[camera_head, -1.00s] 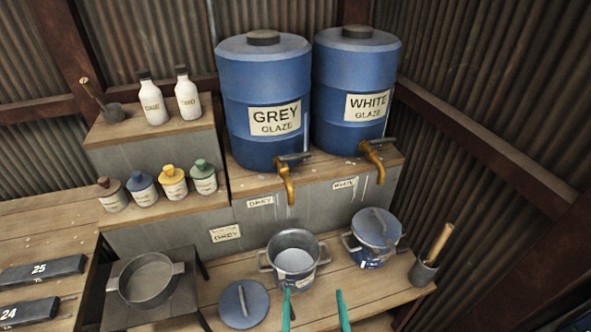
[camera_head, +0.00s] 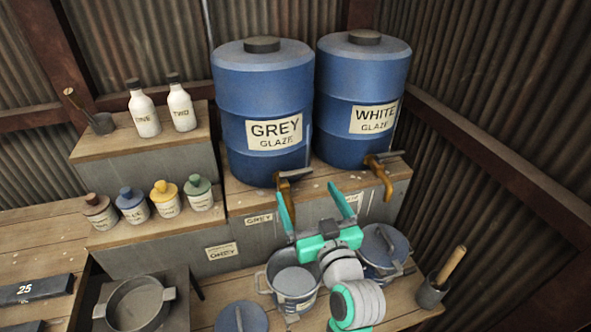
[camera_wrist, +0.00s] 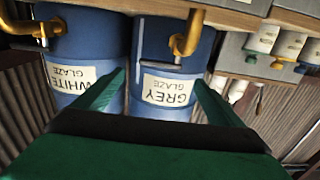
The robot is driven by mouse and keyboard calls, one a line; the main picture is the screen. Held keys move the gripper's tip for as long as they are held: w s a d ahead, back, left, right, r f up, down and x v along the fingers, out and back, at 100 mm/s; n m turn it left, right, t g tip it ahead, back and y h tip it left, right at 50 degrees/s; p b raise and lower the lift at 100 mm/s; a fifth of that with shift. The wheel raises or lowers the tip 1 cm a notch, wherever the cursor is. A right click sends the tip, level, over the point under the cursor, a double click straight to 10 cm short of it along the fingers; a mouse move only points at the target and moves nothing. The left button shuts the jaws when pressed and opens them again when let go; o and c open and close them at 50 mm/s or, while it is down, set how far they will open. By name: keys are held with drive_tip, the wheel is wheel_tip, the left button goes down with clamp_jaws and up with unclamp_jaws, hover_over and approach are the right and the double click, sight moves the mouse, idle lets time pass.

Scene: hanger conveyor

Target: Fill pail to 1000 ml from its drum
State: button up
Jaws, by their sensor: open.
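The open pail (camera_head: 292,282), grey with two side handles, stands on the lower bench below the grey glaze drum (camera_head: 262,110). Its inside looks pale, and I cannot read its level. The grey drum's brass tap (camera_head: 282,195) has a dark lever (camera_head: 296,174) on top. My gripper (camera_head: 317,204) is open and empty, raised above and right of the pail, with its fingers pointing up toward the taps. In the wrist view, upside down, the grey drum (camera_wrist: 165,60) and its tap (camera_wrist: 187,35) show ahead of the fingers (camera_wrist: 160,92). A loose lid (camera_head: 242,318) lies left of the pail.
The white glaze drum (camera_head: 362,95) with its own tap (camera_head: 380,178) stands to the right. A lidded pail (camera_head: 384,250) is partly behind my arm. A pot holding a wooden handle (camera_head: 431,292), a shallow pan (camera_head: 140,303), small jars (camera_head: 166,200) and bottles (camera_head: 145,115) stand around.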

sight(296, 174)
drive_tip(key=x, duration=0.9)
drive_tip(key=shift+d+f, duration=0.1)
drive_tip(key=shift+w+a, duration=0.25)
drive_tip(key=shift+w, duration=0.25)
drive_tip(key=shift+a, duration=0.15)
